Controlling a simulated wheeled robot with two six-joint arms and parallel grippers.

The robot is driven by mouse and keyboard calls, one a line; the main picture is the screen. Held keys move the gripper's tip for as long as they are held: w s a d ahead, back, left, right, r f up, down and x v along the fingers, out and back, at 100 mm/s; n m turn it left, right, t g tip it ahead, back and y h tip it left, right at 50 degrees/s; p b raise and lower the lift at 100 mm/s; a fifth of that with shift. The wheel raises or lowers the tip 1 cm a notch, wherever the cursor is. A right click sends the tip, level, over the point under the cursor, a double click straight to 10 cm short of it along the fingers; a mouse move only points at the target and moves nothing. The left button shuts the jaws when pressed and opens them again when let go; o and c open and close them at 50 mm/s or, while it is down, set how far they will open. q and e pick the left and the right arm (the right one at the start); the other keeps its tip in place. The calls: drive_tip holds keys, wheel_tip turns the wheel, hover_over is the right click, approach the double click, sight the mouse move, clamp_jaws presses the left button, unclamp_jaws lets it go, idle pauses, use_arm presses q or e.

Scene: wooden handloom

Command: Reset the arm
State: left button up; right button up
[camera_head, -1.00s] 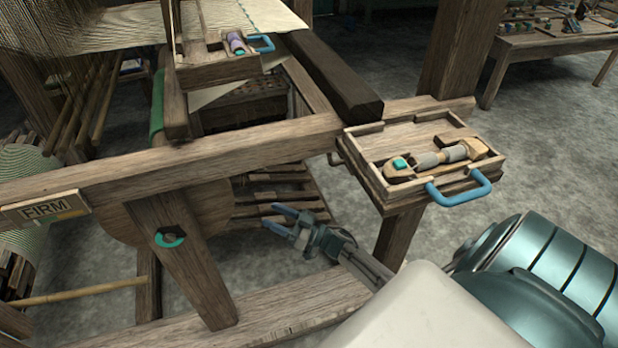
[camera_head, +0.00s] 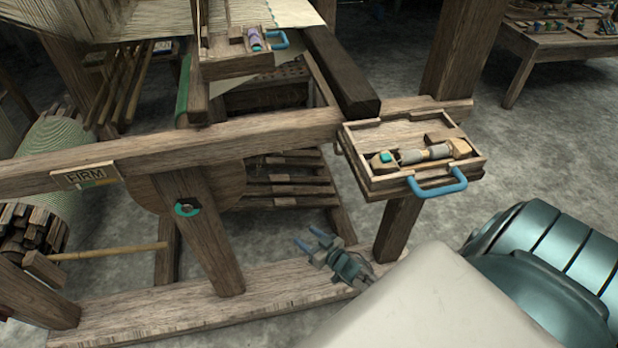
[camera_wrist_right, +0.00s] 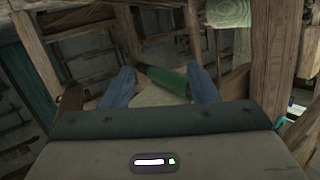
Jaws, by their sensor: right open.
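My right gripper (camera_head: 312,241) is open and empty, low in front of the loom's lower frame in the head view. Its two blue fingers stand apart. In the right wrist view the blue fingertips (camera_wrist_right: 162,88) are also spread, with nothing held between them. Behind them in that view are a green roller (camera_wrist_right: 165,80) and wooden beams. My left gripper is not in view.
The wooden loom beam (camera_head: 250,138) crosses above my right gripper. A tray (camera_head: 365,142) with a blue handle holds a shuttle (camera_head: 428,153) at its right end. A FIRM label (camera_head: 86,175) hangs at left. A foot beam (camera_head: 130,325) lies below. Open floor is at right.

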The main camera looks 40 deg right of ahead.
idle(0.5)
use_arm(q)
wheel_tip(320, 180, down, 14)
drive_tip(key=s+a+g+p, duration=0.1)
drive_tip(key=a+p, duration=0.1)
drive_tip(key=p, duration=0.4)
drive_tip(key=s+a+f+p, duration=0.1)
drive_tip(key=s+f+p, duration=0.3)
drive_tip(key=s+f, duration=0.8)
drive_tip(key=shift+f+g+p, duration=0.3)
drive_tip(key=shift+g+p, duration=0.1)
use_arm(e)
drive_tip(key=s+a+f+g+h, duration=0.1)
drive_tip(key=s+f+g, duration=0.3)
drive_tip(key=s, duration=0.8)
drive_tip(key=s+a+f+g+h, duration=0.1)
drive_tip(key=s+f+g, duration=0.4)
drive_tip(key=s, duration=0.7)
drive_tip(key=s+a+f+g, duration=0.2)
drive_tip(key=s+f+g, duration=0.3)
drive_tip(key=s, duration=0.7)
drive_tip(key=shift+s+a+f+h, duration=0.2)
drive_tip(key=shift+s+a+h, duration=0.1)
drive_tip(key=shift+h, duration=0.1)
